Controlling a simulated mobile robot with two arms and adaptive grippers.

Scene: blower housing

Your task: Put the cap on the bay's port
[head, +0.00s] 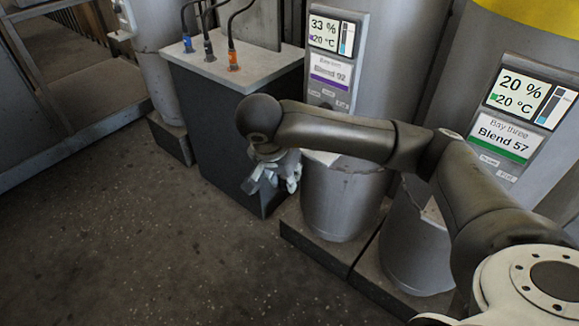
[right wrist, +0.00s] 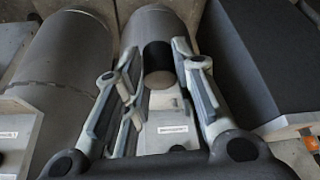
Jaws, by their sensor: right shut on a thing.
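My right gripper (head: 272,174) hangs below the arm's dark wrist in the head view, beside the dark cabinet and in front of the middle tank. In the right wrist view its fingers are shut on a short dark cylinder, the cap (right wrist: 158,56), with a brownish round end facing the camera. Below the cap in that view is a pale box (right wrist: 160,108) with a small label. My left gripper is not in view.
A dark cabinet (head: 225,125) with a pale top carries blue, grey and orange hose ends. Bay tanks with displays stand right: Blend 92 (head: 331,74) and Bay three, Blend 57 (head: 502,133). A low plinth edge (head: 310,240) runs below them. The floor at front left is clear.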

